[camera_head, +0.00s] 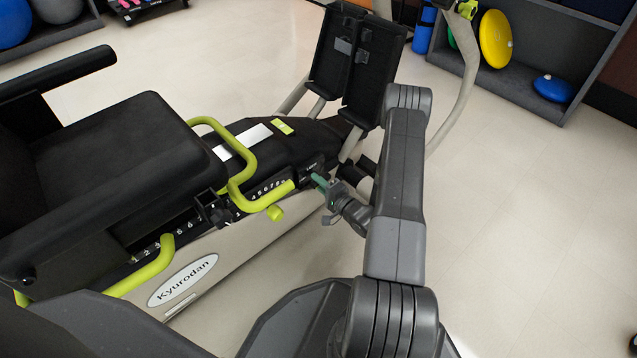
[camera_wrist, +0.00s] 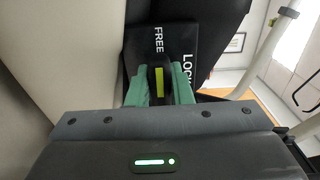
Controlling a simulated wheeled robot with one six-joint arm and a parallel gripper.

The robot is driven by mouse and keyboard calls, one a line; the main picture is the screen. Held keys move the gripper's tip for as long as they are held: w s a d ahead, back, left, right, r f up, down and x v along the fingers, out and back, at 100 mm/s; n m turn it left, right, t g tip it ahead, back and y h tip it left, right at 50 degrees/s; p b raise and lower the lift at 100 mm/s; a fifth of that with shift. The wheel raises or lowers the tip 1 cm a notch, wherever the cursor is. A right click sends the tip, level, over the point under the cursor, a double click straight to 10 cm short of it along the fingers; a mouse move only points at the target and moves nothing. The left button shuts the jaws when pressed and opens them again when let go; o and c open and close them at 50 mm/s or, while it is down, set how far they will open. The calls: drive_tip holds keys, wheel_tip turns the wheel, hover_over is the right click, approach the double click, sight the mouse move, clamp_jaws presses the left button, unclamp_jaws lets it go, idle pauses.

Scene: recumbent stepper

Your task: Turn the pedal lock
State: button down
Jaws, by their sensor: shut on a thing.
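The pedal lock (camera_wrist: 159,82) is a small dark lever with a yellow-green stripe, in the middle of the wrist view. It stands in front of a black label plate (camera_wrist: 175,40) reading FREE and LOCK; the end of LOCK is hidden by a finger. The stripe lines up near the FREE word. My gripper (camera_wrist: 158,88) has green fingers on both sides of the lever and is shut on it. In the head view my gripper (camera_head: 321,183) is at the side of the stepper's dark centre body, and the lock is hidden there.
The stepper's seat (camera_head: 130,150) and yellow-green handles (camera_head: 245,150) are left of my gripper. Black foot pedals (camera_head: 357,60) rise behind it, beside a pale curved bar (camera_head: 466,85). The floor at right is clear.

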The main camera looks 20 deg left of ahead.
drive_tip(key=c, duration=1.3)
unclamp_jaws()
drive_tip(key=p+v, duration=0.3)
drive_tip(key=v, duration=1.1)
drive_tip(key=shift+p, duration=0.4)
drive_tip(key=shift+a+f, duration=0.1)
drive_tip(key=shift+a, duration=0.05)
drive_tip(key=b+x, duration=0.4)
drive_tip(key=x, duration=0.9)
drive_tip(key=shift+w+a, duration=0.2)
drive_tip(key=shift+a, duration=0.15)
drive_tip(key=shift+d, duration=0.15)
